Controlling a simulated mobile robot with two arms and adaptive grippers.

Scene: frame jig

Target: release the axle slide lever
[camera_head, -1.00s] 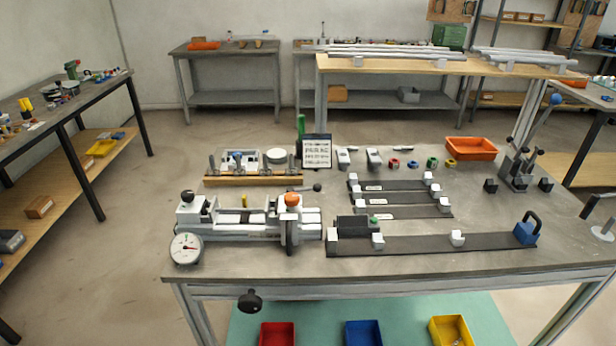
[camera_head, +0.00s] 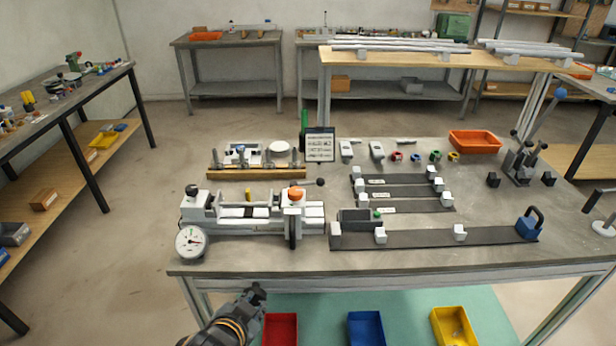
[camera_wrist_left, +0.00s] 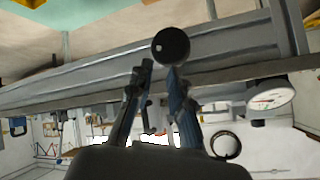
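The frame jig (camera_head: 260,228) is a white and grey fixture on the near left of the bench, with an orange knob and a dial gauge (camera_head: 191,242). A lever with a black ball end (camera_head: 320,182) sticks out behind it; I cannot tell whether this is the axle slide lever. My left gripper (camera_head: 256,293) is in front of the bench's front edge, below the jig. In the left wrist view its two fingers (camera_wrist_left: 161,68) are apart with nothing seen between them. A round black knob (camera_wrist_left: 171,46) shows just beyond the fingertips; contact cannot be told. My right gripper is not in view.
The bench's front edge (camera_head: 400,261) lies between my left gripper and the jig. Dark strips with white blocks (camera_head: 430,238) lie right of the jig. Red (camera_head: 280,329), blue (camera_head: 366,328) and yellow (camera_head: 453,326) bins stand low under the bench.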

